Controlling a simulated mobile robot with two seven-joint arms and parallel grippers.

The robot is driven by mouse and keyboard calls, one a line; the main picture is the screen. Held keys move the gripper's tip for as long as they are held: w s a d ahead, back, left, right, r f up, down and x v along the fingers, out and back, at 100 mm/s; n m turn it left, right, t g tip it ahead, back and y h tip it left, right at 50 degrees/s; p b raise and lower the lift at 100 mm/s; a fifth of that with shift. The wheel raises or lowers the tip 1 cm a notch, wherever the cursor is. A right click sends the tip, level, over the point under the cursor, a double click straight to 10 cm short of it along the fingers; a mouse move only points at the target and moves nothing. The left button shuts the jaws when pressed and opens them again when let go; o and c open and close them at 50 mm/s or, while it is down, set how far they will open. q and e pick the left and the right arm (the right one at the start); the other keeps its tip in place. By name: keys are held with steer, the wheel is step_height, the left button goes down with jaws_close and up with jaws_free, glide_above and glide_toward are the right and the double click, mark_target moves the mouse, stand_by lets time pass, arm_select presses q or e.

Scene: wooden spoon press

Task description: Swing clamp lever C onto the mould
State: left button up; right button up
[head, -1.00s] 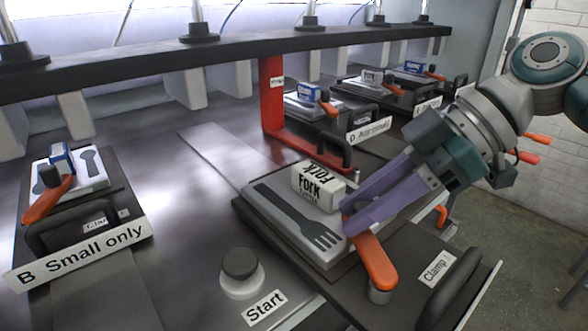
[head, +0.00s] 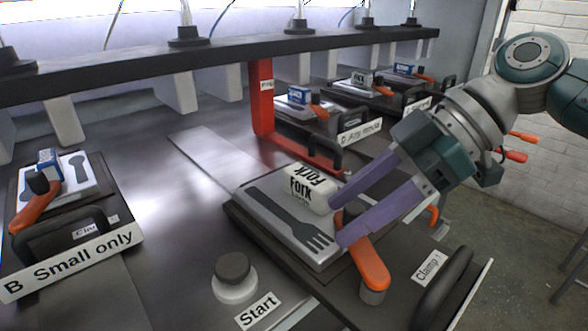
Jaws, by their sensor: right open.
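An orange clamp lever (head: 368,262) stands at the right corner of the mould with the dark fork shape (head: 262,246). I take it as lever C, though no letter C is readable. Its round pivot end is at the front; its dark far end lies by the mould's right edge, partly hidden by my fingers. A white block marked "Fork" (head: 309,189) sits on the mould's back part. My right gripper (head: 338,222) is open, its purple fingers spread on either side of the lever's dark end. Whether they touch it is unclear. My left gripper is out of view.
A "Clamp !" label (head: 429,267) and a black handle (head: 443,289) lie right of the lever. A "Start" button (head: 234,279) stands in front. Station "B Small only" (head: 70,264) is at left; more stations are behind. A red post (head: 262,97) rises behind the mould.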

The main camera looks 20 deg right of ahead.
steer(key=v, duration=1)
